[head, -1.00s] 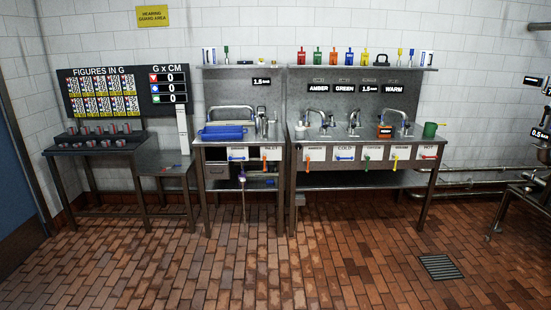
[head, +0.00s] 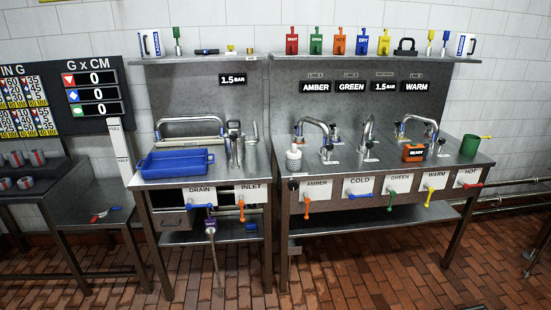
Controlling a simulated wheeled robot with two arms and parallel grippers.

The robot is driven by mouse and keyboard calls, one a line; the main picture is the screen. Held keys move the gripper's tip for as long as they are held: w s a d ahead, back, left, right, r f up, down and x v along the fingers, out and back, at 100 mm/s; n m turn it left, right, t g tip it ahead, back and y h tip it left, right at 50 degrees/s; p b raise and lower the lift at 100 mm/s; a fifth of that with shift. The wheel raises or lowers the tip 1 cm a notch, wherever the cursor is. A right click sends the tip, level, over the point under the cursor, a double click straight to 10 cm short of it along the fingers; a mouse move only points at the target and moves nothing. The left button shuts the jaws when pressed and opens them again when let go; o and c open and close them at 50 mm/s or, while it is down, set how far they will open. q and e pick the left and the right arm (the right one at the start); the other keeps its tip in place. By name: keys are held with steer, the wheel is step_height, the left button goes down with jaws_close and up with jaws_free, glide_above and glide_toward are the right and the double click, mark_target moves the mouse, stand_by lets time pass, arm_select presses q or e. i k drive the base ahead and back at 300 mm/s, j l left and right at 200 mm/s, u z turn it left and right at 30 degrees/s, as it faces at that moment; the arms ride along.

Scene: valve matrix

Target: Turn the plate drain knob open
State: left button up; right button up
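The label DRAIN (head: 201,192) is on the front of the left steel bench. Just under it is a blue lever handle (head: 200,207), lying roughly level; I take it for the drain knob. A purple fitting (head: 210,224) with a thin grey pipe below it hangs just under the lever. To the right, under the INLET label (head: 250,188), an orange handle (head: 242,211) points down. A blue tray (head: 176,163) lies on the bench top above the drain. Neither of my grippers is in view.
The right bench (head: 470,168) carries taps and a row of coloured handles labelled AMBER, COLD, GREEN, WARM and HOT. A low side table (head: 92,218) stands left of the drain bench. The brick floor (head: 340,270) in front looks clear.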

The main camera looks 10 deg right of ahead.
mark_target(293, 185)
steer(key=i+z, duration=0.15)
steer(key=i, duration=0.35)
steer(key=i+j+z, duration=0.2)
steer(key=i, duration=0.3)
steer(key=i+j+z, duration=0.15)
steer(key=i, duration=0.35)
